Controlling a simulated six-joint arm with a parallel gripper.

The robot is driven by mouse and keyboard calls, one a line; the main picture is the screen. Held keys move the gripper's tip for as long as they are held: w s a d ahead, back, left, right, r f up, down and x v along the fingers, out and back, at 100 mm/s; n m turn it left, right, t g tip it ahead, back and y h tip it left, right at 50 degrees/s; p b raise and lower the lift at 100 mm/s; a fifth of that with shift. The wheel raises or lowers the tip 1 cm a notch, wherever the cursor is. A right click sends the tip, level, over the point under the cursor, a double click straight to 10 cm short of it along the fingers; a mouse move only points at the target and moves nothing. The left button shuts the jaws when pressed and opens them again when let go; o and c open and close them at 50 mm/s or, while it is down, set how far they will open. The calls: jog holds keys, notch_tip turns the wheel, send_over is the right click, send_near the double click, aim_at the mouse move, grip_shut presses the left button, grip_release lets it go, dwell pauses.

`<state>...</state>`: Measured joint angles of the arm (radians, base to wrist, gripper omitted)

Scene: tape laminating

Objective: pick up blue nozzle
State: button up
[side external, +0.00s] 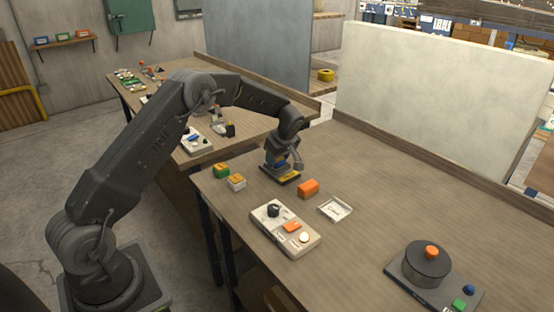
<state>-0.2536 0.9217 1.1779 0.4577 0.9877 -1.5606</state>
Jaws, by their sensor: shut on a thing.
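My gripper (279,167) points down over the near workbench, behind and left of the orange block. A small blue part, the blue nozzle (282,162), shows between its fingers, and the gripper is shut on it. Most of the nozzle is hidden by the fingers. Directly below is a dark stand with a yellow part (290,178). I cannot tell whether the nozzle still touches this stand.
An orange block (308,187), a clear tray (335,208) and a pale control box (285,228) are close by. Green (221,170) and white-yellow (237,182) blocks sit at the left edge. A dark round device (428,264) stands front right. The bench's right middle is clear.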

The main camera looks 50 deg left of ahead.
notch_tip(320, 180, up, 4)
jog(key=shift+s+a+r, duration=0.1)
jog(key=shift+a+r, duration=0.05)
jog(key=shift+r, duration=0.1)
jog(key=s+a+r, duration=0.6)
jog(key=s+a, duration=0.1)
jog(key=w+d+f+m+t+h, duration=0.1)
jog(key=w+d+m+h, duration=0.1)
jog(key=d+m, duration=0.6)
jog(key=w+d+m+t+h, duration=0.1)
jog(key=w+d+m+h, duration=0.1)
jog(key=d+m, duration=0.5)
jog(key=w+d+f+m+t+h, duration=0.1)
jog(key=w+d+m+h, duration=0.2)
jog(key=d+m, duration=0.5)
jog(key=shift+d+f+m+h, duration=0.15)
jog(key=shift+f+m, duration=0.05)
jog(key=shift+m, duration=0.75)
jog(key=shift+d+f+m+h, duration=0.15)
jog(key=shift+m, duration=0.8)
jog(key=d+m+g+h, duration=0.1)
jog(key=d+m+g, duration=0.2)
jog(key=d+m, duration=0.55)
jog(key=shift+m, duration=0.35)
jog(key=shift+w+f, duration=0.2)
jog(key=shift+f, duration=1.9)
jog(key=shift+w+f, duration=0.15)
jog(key=shift+f, duration=1.95)
jog(key=shift+f, duration=0.25)
